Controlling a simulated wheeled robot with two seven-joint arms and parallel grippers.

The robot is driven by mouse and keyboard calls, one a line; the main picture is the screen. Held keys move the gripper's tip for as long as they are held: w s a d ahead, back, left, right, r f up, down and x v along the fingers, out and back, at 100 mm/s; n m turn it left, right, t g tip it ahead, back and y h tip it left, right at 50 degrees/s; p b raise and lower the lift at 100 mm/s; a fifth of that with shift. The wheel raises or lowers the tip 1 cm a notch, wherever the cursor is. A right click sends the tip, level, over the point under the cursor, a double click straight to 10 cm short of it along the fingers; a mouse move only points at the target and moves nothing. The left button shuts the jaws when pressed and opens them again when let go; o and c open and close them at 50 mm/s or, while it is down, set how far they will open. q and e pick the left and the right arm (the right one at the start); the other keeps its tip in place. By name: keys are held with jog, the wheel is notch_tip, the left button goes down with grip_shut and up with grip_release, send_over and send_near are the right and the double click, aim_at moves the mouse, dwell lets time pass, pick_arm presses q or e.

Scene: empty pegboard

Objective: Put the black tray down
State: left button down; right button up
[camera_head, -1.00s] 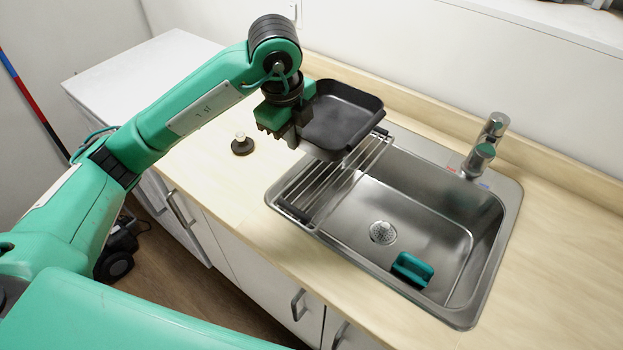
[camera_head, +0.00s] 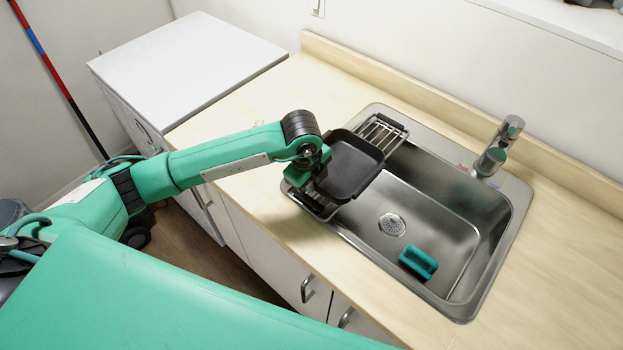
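The black tray (camera_head: 352,166) is a square, shallow tray with raised walls. It shows over the left part of the sink, above the metal drying rack (camera_head: 380,132). My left gripper (camera_head: 318,178) is at the tray's left edge and appears shut on it; its fingertips are partly hidden. The tray covers the middle of the rack. I cannot tell whether the tray touches the rack. My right gripper is not in view.
The steel sink (camera_head: 460,215) holds a teal sponge-like item (camera_head: 418,262) near its front. A faucet (camera_head: 498,148) stands at its back right. Light wooden counter (camera_head: 560,270) is clear on the right. A white cabinet top (camera_head: 190,65) is at the back left.

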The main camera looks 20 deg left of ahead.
pick_arm(q)
jog(key=shift+f, duration=0.2)
jog(key=c, duration=1.9)
grip_release()
jog(key=shift+c, duration=0.2)
jog(key=shift+r, duration=0.15)
notch_tip(320, 180, up, 12)
jog(key=s+b, duration=0.1)
jog(key=b, duration=0.2)
jog(key=shift+s+a+b, duration=0.3)
jog(key=shift+a+b, duration=0.05)
